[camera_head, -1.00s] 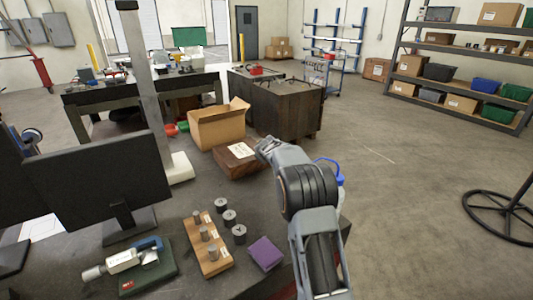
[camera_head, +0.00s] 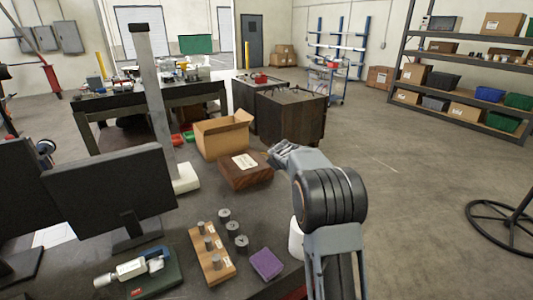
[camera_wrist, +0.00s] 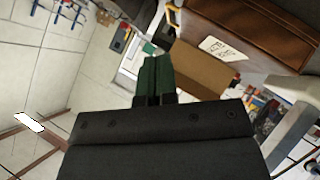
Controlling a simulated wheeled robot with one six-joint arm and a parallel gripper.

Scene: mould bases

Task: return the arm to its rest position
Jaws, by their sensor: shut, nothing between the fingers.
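My arm reaches out over the right side of the dark workbench (camera_head: 190,275) in the head view. My gripper (camera_wrist: 154,75) shows in the wrist view with its fingers together and nothing between them. In the head view its end is small and partly hidden by my arm. The wooden holder (camera_head: 212,262) lies on the bench, left of my arm, with metal cylinders standing in it. Several loose metal cylinders (camera_head: 232,229) stand in a row just right of the holder. My gripper is clear of both.
A brown wooden box (camera_head: 245,176) and an open cardboard box (camera_head: 223,136) are near the gripper end. A purple block (camera_head: 266,264), a monitor (camera_head: 110,195) and a micrometer (camera_head: 135,268) are on the bench. Open floor (camera_head: 410,190) is to the right.

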